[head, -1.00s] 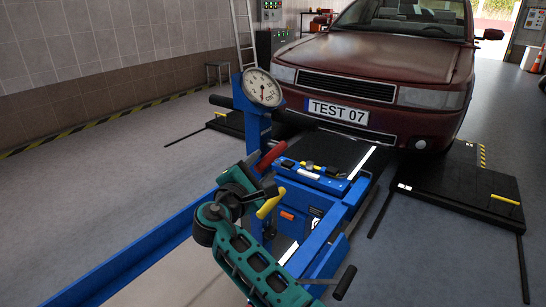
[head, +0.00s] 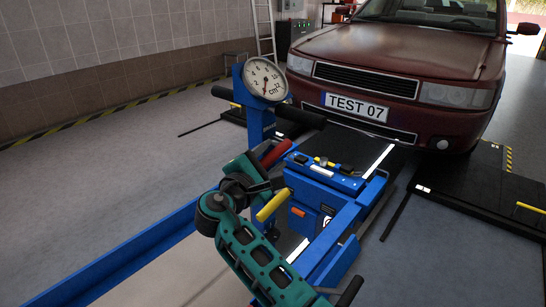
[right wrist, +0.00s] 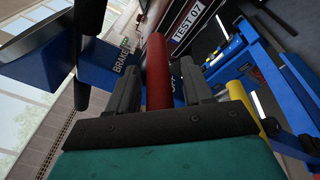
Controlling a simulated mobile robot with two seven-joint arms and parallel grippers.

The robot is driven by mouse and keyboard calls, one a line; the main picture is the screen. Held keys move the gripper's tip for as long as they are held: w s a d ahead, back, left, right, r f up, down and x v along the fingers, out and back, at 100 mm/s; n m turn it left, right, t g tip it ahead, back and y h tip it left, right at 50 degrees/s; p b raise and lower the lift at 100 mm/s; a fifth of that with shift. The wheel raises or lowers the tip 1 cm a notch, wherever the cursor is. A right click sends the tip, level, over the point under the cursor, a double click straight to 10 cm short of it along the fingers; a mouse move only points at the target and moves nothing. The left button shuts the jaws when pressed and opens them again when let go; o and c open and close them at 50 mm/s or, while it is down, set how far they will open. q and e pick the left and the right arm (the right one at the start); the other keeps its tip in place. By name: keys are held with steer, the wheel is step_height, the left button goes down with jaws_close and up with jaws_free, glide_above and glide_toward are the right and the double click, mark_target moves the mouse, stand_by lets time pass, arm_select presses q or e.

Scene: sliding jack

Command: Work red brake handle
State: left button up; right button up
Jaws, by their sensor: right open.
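The red brake handle (head: 276,153) is a short red grip on the blue jack, below the dial gauge. In the right wrist view the red brake handle (right wrist: 158,72) rises between the two dark fingers of my right gripper (right wrist: 160,85). In the head view my right gripper (head: 258,178) is at the near, lower end of the handle. It is open, with a finger on each side of the handle; I cannot tell whether either touches it. The blue post beside the handle reads "BRAKE" (right wrist: 124,53). My left gripper is not in view.
A yellow handle (head: 271,205) is just below my right gripper. The round gauge (head: 265,78) and black bars (head: 300,115) are above. Blue rails (head: 130,255) run toward me. A dark red car (head: 400,60) stands behind. Floor at left is clear.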

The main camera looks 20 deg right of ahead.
steer(key=shift+c, duration=0.2)
jaws_close()
stand_by(0.4)
